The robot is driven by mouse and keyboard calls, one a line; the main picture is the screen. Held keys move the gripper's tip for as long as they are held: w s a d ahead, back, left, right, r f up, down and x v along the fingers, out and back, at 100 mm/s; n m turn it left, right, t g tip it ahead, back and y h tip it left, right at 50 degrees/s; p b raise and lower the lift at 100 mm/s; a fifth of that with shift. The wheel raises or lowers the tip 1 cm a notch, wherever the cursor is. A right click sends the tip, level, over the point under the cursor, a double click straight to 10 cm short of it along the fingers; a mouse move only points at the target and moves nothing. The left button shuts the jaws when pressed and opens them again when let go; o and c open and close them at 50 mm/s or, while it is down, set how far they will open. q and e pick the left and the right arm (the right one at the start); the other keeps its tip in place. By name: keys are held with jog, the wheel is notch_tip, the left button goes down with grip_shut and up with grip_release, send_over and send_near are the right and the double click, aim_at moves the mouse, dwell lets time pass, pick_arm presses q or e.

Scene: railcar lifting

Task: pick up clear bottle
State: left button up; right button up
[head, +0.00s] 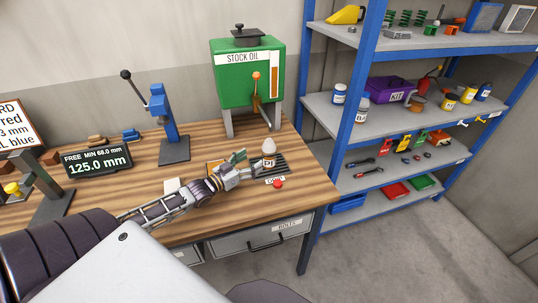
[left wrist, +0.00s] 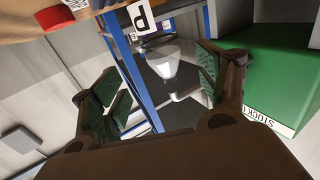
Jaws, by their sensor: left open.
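The clear bottle (head: 268,160) looks whitish with a rounded pale top. It stands on the wooden bench at the dark slotted grate, under the green stock oil tank. In the left wrist view a pale translucent shape, apparently the bottle (left wrist: 163,64), lies between the fingers and beyond them. My left gripper (head: 243,165) reaches in from the left, just left of the bottle. Its green-padded fingers are spread in the left wrist view (left wrist: 160,92), with a visible gap and no clear contact. My right gripper is not in view.
The green stock oil tank (head: 247,76) stands on legs behind the bottle. A red button (head: 277,184) sits at the bench's front right. A blue press (head: 165,115) and a display (head: 97,162) stand left. A blue-framed shelf (head: 350,115) stands close right.

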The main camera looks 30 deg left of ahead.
aim_at(264, 151)
pick_arm(q)
jog(key=shift+x, duration=2.7)
jog(key=shift+w, duration=0.1)
jog(key=shift+w, duration=0.15)
jog(key=shift+p+x, duration=0.4)
jog(key=shift+x, duration=1.95)
jog(key=shift+a+f, duration=0.1)
jog(key=shift+a, duration=0.05)
jog(key=shift+c, duration=0.3)
jog(key=c, duration=1.1)
jog(key=shift+r, duration=0.3)
